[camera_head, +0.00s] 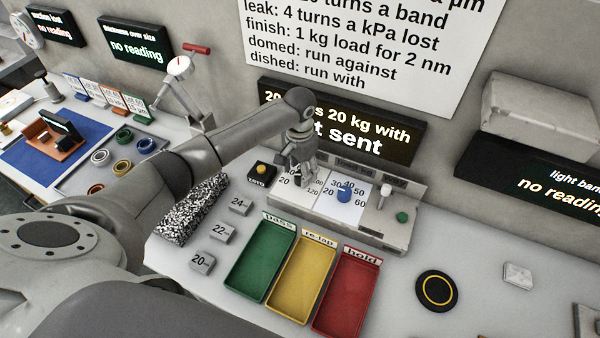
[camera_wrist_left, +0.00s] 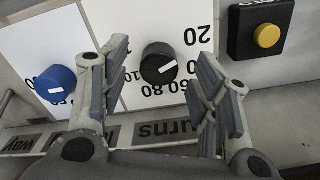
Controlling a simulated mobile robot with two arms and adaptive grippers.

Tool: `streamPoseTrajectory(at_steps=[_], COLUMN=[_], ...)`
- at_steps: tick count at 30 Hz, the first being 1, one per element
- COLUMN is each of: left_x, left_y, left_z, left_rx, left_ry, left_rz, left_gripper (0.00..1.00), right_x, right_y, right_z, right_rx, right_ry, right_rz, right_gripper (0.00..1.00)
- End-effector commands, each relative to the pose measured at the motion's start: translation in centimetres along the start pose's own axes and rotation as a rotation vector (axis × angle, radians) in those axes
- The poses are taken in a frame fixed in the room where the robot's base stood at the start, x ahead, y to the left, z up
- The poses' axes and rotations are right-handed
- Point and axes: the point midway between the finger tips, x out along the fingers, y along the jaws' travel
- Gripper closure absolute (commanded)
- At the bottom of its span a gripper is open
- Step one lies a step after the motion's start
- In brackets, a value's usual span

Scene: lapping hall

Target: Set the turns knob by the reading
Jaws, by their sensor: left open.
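The console (camera_head: 398,232) stands at the back of the bench with two dials on white plates. The black knob (camera_wrist_left: 158,62) has a white pointer mark and sits by a label (camera_wrist_left: 165,130) ending in "urns", upside down in the left wrist view. In the head view it is hidden behind my left gripper (camera_head: 298,180). That gripper is open above the dial, and its fingers (camera_wrist_left: 160,100) stand on either side of the knob, apart from it as far as I can see. The blue knob (camera_head: 345,194) is to the right; it also shows in the left wrist view (camera_wrist_left: 55,83).
A wall display (camera_head: 400,138), partly covered by my arm, reads "20 kg with" and "t sent". The wall sign (camera_head: 350,50) says "leak: 4 turns a kPa lost". A yellow button (camera_head: 261,169), a small lever (camera_head: 383,196) and green, yellow and red trays (camera_head: 262,262) are near.

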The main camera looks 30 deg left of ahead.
Motion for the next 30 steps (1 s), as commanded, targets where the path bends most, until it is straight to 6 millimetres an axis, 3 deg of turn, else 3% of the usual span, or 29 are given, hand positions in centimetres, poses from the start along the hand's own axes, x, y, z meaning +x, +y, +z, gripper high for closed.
streamPoseTrajectory(at_steps=[6,10,16,27,30], left_x=[2.3,2.7,2.7,2.7,2.7], left_y=[0.1,0.0,0.0,0.0,0.0], left_z=[0.0,0.0,0.0,0.0,0.0], left_rx=[0.000,0.000,0.000,0.000,0.002], left_ry=[0.000,0.000,0.000,0.000,0.000], left_rz=[0.001,0.000,0.000,0.000,0.000], left_gripper=[0.44,0.44,0.44,0.90,0.90], right_x=[-0.3,-0.3,-0.3,-0.3,-0.3], right_y=[0.3,0.4,0.4,0.4,0.5], right_z=[-1.7,-2.6,-2.4,-1.5,-1.5], right_rx=[0.000,-0.001,-0.001,-0.001,-0.001], right_ry=[0.024,0.039,0.036,0.022,0.022], right_rz=[0.003,0.005,0.004,0.005,0.006], right_gripper=[1.00,1.00,1.00,1.00,1.00])
